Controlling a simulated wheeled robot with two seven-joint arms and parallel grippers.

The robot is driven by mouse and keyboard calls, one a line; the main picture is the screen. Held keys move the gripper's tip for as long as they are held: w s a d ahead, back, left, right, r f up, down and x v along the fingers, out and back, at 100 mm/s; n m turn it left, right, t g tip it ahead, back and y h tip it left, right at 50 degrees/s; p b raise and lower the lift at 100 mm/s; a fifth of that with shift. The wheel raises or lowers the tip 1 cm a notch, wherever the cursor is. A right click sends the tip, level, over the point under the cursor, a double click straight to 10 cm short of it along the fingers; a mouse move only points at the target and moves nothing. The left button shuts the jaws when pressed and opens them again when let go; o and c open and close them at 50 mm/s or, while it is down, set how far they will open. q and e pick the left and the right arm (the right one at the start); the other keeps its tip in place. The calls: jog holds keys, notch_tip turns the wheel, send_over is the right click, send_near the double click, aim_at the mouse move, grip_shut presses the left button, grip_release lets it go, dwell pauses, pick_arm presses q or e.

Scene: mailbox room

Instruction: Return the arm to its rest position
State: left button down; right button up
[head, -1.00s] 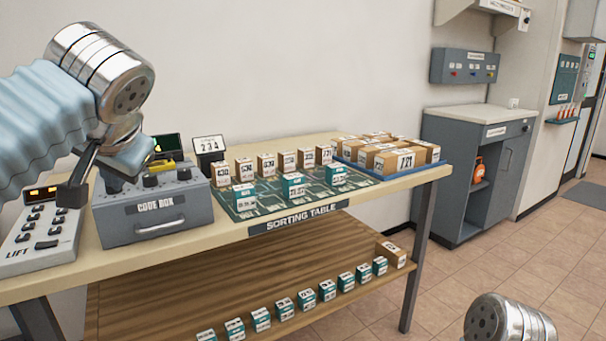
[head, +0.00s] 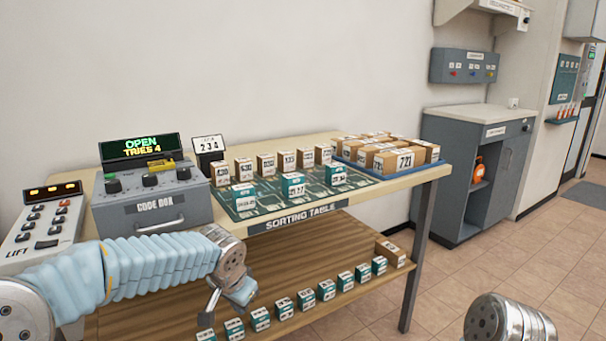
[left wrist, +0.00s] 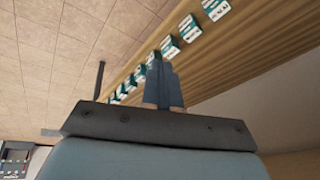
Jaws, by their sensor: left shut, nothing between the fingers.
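My left arm, in a pale blue sleeve, comes in from the left in the head view. Its gripper (head: 211,302) hangs low in front of the sorting table, by the lower wooden shelf (head: 330,244). In the left wrist view the two fingers (left wrist: 165,85) are together with nothing between them, and the shelf's row of small boxes shows beyond. Of my right arm only a metal wrist part shows at the lower right of the head view; its gripper is out of sight.
A grey cabinet (head: 455,150) stands right. Floor at right is clear.

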pick_arm(q)
jog(key=s+d+f+g+h, duration=0.1)
jog(key=s+d+f, duration=0.1)
jog(key=f, duration=0.6)
jog(key=s+d+f+g+h, duration=0.1)
jog(key=s+f, duration=0.2)
jog(key=f, duration=0.4)
jog(key=s+f+n+g+h, duration=0.1)
jog(key=s+f+n, duration=0.6)
jog(key=s+f, duration=1.3)
jog(key=shift+s+n+g+h, duration=0.15)
jog(key=shift+n+g+h, duration=0.15)
jog(key=shift+h, duration=0.2)
jog(key=c, duration=1.8)
grip_release()
jog(key=shift+d, duration=0.1)
